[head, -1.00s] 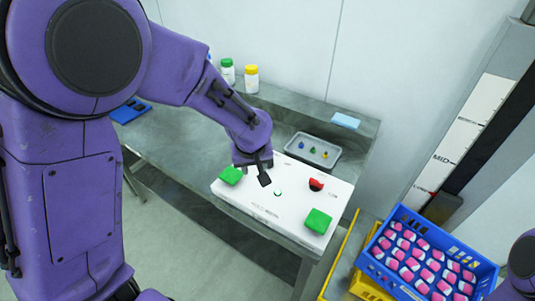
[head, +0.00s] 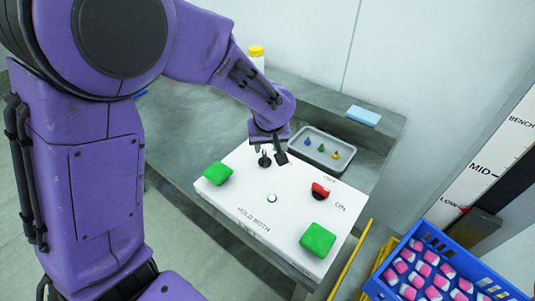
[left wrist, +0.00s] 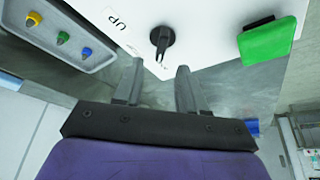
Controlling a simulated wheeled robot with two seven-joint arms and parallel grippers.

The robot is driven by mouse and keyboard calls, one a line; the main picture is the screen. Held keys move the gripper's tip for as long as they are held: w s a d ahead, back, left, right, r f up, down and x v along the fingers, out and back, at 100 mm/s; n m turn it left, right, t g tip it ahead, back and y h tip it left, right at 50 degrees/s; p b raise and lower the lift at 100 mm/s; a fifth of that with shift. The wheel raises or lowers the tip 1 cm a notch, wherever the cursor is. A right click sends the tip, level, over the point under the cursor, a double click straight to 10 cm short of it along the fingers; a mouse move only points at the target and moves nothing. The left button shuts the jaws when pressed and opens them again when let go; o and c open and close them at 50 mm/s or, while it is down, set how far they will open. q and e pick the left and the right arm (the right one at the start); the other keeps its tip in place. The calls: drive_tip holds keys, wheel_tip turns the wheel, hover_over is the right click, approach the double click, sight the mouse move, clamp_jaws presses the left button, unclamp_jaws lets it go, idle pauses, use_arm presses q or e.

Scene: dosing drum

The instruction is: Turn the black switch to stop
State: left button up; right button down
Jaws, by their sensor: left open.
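The black switch (head: 265,160) stands on the white panel (head: 240,210), near its back edge. In the left wrist view the switch (left wrist: 162,38) is a small black lever on a round base, next to the letters "UP". My left gripper (head: 272,150) hangs over the panel's back edge, close beside the switch. In the left wrist view my left gripper (left wrist: 160,72) is open and empty. Its two fingertips point toward the switch, which lies beyond them, roughly in line with the gap. I see no contact. My right gripper is not in view.
Green pads (head: 218,173) and (head: 318,239) and a red switch (head: 320,190) marked "ON" sit on the panel. A grey tray (head: 312,167) with small coloured pieces lies behind it. A blue crate (head: 384,284) stands at lower right.

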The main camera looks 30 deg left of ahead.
sight(265, 155)
use_arm(q)
drive_tip(key=x, duration=0.6)
drive_tip(key=shift+a+f, duration=0.15)
drive_tip(key=shift+f, duration=0.15)
drive_tip(key=shift+c, duration=0.6)
clamp_jaws()
